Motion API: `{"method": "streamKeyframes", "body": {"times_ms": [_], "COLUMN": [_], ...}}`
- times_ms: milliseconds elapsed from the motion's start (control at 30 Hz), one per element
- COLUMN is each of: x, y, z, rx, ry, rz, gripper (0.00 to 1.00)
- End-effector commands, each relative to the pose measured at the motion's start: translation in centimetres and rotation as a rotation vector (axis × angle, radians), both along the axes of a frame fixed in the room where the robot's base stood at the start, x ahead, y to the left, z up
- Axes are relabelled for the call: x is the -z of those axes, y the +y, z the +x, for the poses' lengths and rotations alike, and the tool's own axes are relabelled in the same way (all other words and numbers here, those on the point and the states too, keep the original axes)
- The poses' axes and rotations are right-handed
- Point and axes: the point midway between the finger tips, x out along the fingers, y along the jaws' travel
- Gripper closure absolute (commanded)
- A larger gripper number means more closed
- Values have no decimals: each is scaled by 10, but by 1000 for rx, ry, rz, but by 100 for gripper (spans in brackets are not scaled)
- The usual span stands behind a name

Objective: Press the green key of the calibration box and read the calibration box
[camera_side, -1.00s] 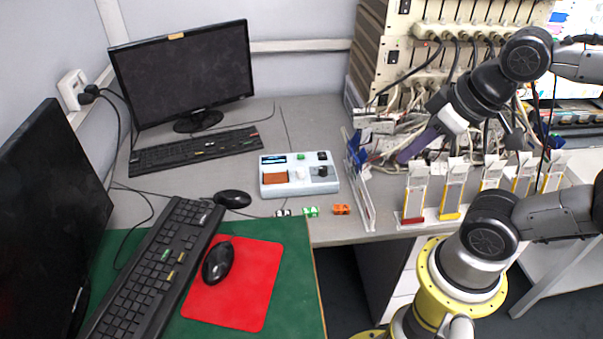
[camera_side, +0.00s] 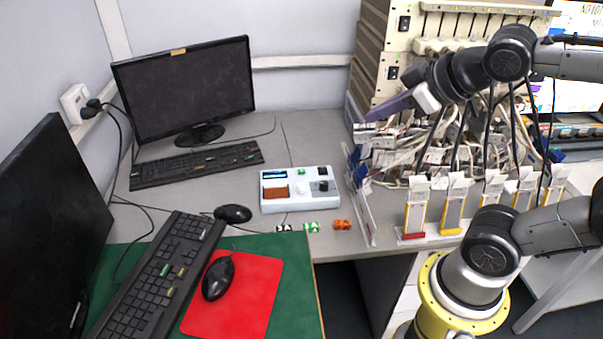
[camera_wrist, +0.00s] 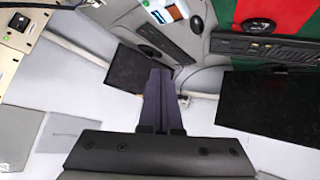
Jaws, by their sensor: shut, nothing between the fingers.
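The calibration box (camera_side: 327,203) is a pale blue-white box on the grey desk, seen in the side view. Its green key (camera_side: 301,171) is at the back middle of its top, beside a small dark display (camera_side: 274,174) with faint cyan marks too small to read. My gripper (camera_side: 370,117) is shut and empty, with purple fingers, in the air above and to the right of the box, apart from it. In the wrist view the fingers (camera_wrist: 158,72) point upward in the picture, and part of the box (camera_wrist: 163,11) shows at the top edge.
A clear upright panel (camera_side: 362,208) stands just right of the box. Small black, green and orange pieces (camera_side: 342,225) lie in front. A keyboard (camera_side: 195,165) and monitor (camera_side: 185,88) are left. Cell holders (camera_side: 453,205) and cables are right.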

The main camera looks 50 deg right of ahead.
Motion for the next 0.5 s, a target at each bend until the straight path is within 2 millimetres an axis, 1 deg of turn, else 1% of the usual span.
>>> {"method": "streamKeyframes", "body": {"times_ms": [33, 133, 167, 200, 267, 300, 367, 400, 467, 500], "x": [-8, -23, -26, -28, -28, -26, -21, -15, -4, 5], "y": [-6, -16, -19, -23, -28, -32, -36, -40, -45, -49], "z": [21, 63, 76, 94, 120, 136, 159, 174, 195, 207], "rx": [-17, -59, -74, -97, -132, -155, -194, -218, -257, -281], "ry": [-33, -99, -114, -132, -154, -164, -175, -179, -181, -179], "rz": [-49, -148, -177, -216, -269, -300, -341, -364, -394, -410], "gripper": [100, 100, 100, 100, 100, 100, 100, 100, 100, 100]}}
